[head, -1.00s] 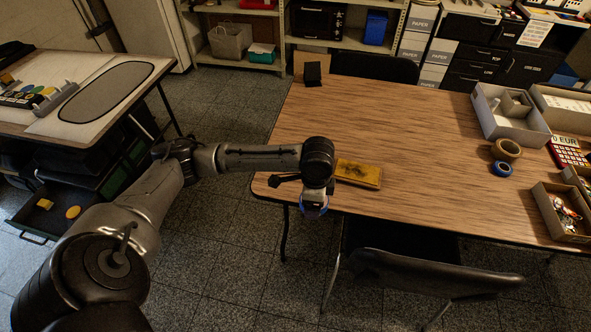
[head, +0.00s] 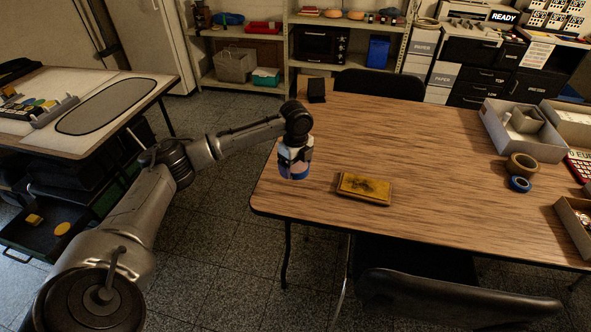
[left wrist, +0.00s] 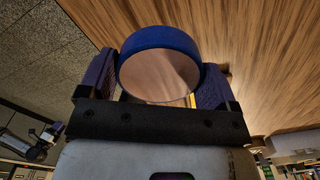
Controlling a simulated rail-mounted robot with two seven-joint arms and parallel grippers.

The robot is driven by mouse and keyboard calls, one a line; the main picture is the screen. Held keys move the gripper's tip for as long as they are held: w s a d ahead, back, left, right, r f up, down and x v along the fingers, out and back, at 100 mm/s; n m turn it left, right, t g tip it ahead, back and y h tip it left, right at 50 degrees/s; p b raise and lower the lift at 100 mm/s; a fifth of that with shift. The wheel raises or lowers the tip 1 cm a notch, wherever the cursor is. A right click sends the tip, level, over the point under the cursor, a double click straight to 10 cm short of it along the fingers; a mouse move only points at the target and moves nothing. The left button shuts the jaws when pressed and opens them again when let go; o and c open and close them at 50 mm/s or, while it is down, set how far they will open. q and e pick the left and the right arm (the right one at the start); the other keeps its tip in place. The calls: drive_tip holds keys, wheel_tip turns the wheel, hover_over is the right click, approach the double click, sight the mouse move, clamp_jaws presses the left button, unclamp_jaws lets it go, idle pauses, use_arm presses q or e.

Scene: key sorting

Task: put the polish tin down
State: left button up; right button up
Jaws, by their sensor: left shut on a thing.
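The polish tin (head: 293,174) is a round tin with a blue rim, held at the end of my left arm over the left end of the wooden table. My left gripper (head: 296,160) is shut on it. In the left wrist view the tin (left wrist: 160,65) sits between the two dark fingers, its flat metallic face towards the camera and its blue side around it. Table wood shows behind it. I cannot tell whether the tin touches the table. My right gripper is not in view.
A small black object (head: 316,90) stands at the far left corner. Tape rolls (head: 522,166) and grey trays (head: 518,143) are at the right. The middle is clear.

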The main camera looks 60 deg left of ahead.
use_arm(q)
drive_tip(key=w+a+f, duration=0.1)
drive_tip(key=a, duration=0.1)
drive_tip(key=w+a+f, duration=0.2)
drive_tip(key=a, duration=0.1)
drive_tip(key=shift+w+a+f, duration=0.2)
drive_tip(key=shift+a+f, duration=0.1)
drive_tip(key=shift+f, duration=0.1)
drive_tip(key=shift+f, duration=2)
drive_tip(key=o, duration=1)
drive_tip(key=shift+f, duration=0.15)
drive_tip(key=shift+o, duration=0.2)
wheel_tip(320, 180, up, 12)
